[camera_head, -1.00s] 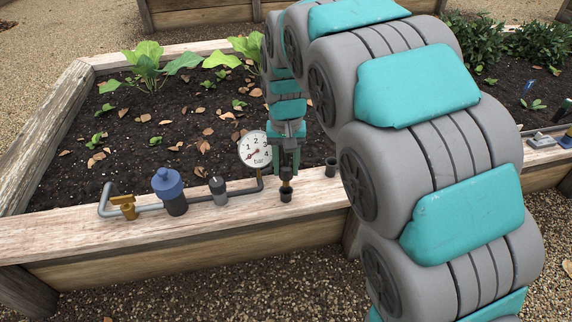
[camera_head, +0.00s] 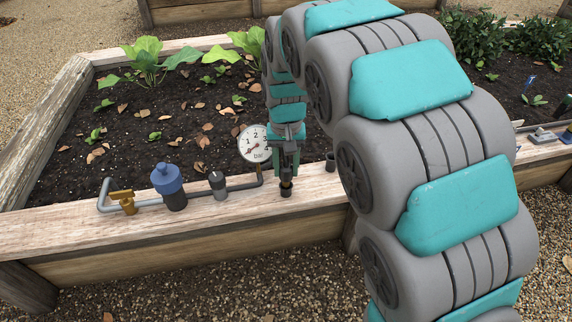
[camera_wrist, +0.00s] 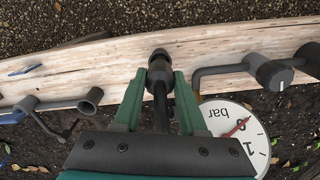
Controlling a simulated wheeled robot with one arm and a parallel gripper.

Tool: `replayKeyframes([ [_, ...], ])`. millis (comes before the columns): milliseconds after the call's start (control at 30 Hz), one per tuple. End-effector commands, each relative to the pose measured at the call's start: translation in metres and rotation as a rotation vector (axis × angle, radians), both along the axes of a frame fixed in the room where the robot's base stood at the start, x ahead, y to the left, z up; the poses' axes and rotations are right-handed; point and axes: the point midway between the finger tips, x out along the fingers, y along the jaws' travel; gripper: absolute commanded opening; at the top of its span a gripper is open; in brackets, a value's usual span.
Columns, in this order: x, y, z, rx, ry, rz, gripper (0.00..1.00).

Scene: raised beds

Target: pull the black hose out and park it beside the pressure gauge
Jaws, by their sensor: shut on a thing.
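The black hose (camera_wrist: 160,105) runs between the two green fingers of my gripper (camera_wrist: 158,85), which is shut on it. Its far end meets a dark round fitting (camera_wrist: 160,63) at the wooden ledge; I cannot tell how deep it sits. In the head view my gripper (camera_head: 286,170) is just above that fitting (camera_head: 286,189). The white pressure gauge (camera_head: 253,144) stands immediately left of my gripper, and in the wrist view the gauge (camera_wrist: 228,125) is partly hidden behind the right finger and gripper body.
A grey pipe with a yellow-handled valve (camera_head: 124,200), a blue-topped filter (camera_head: 168,185) and a grey capped fitting (camera_head: 218,185) lines the ledge to the left. An open dark socket (camera_head: 330,162) stands to the right, partly behind my arm. Leafy plants (camera_head: 150,62) grow behind.

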Motion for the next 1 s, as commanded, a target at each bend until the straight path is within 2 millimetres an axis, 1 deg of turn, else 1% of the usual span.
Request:
replayKeyframes([
  [900, 0.000, 0.000, -0.021, 0.000, 0.000, 0.000, 0.00],
  [1000, 0.000, 0.000, -0.021, 0.000, -0.001, 0.000, 0.00],
])
